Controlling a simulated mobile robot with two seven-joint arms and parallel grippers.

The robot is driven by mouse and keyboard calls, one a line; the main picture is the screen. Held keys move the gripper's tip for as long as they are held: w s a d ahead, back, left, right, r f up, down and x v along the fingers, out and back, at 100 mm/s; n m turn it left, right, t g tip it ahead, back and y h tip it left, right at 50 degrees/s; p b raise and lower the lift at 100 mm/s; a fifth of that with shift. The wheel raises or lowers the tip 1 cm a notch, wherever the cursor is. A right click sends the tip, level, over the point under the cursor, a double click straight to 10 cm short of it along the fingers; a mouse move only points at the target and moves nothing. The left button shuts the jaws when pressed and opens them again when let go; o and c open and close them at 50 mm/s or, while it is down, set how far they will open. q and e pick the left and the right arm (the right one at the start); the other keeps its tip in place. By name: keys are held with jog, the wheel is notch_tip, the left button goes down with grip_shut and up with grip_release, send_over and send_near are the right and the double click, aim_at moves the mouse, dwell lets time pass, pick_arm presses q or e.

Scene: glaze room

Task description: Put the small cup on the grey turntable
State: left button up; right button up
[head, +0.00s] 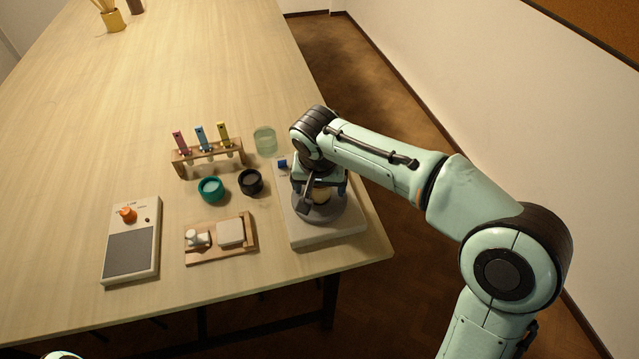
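The grey turntable (338,226) is a round disc on a pale box-shaped base (300,237) near the table's right front corner. My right gripper (320,198) points down over the turntable. A small tan, rounded thing (322,198) shows between its fingers and looks like the small cup. It is partly hidden by the gripper. I cannot tell whether the fingers press on it, or whether it rests on the disc. My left gripper is out of view.
Left of the turntable are a black jar (250,187), a teal jar (211,194), a wooden tray (190,256) with white pieces, and a device (147,215) with an orange knob. Behind stand a tube rack (208,152) and a clear glass (265,142). The table's far part is mostly clear.

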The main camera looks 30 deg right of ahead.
jog(key=shift+r, duration=0.3)
jog(key=p+v, duration=0.2)
jog(key=v, duration=1)
jog(key=shift+f, duration=0.15)
